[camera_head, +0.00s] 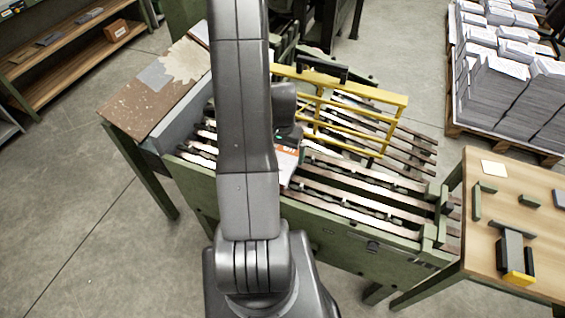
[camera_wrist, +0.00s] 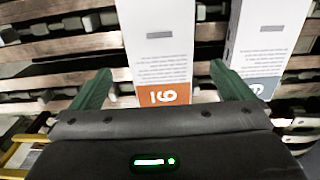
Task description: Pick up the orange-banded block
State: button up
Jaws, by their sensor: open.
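The orange-banded block (camera_wrist: 160,50) is white with print and an orange band at its near end. In the wrist view it lies between the two green fingers of my gripper (camera_wrist: 160,70), with a gap on each side. The gripper is open and holds nothing. A similar white block with a blue band (camera_wrist: 266,45) is to its right, and the right finger overlaps its near left edge. In the head view part of the orange-banded block (camera_head: 287,165) shows beside my arm, which hides much of the gripper and the blue-banded block.
The blocks are on a green machine bed with metal rails (camera_head: 360,205). A yellow frame (camera_head: 350,105) stands behind them. A wooden table (camera_head: 520,215) with small tools is at the right, and a pallet of paper stacks (camera_head: 500,95) is beyond it.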

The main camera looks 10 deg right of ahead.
aim_at(283, 161)
jog(key=shift+w+d+f+p, duration=0.15)
jog(key=shift+f+p, duration=0.1)
jog(key=shift+f, duration=1.1)
jog(key=shift+w+f+p, duration=0.15)
jog(key=shift+f+p, duration=0.05)
jog(key=shift+f, duration=1.1)
jog(key=shift+c, duration=0.4)
jog(key=c, duration=1.1)
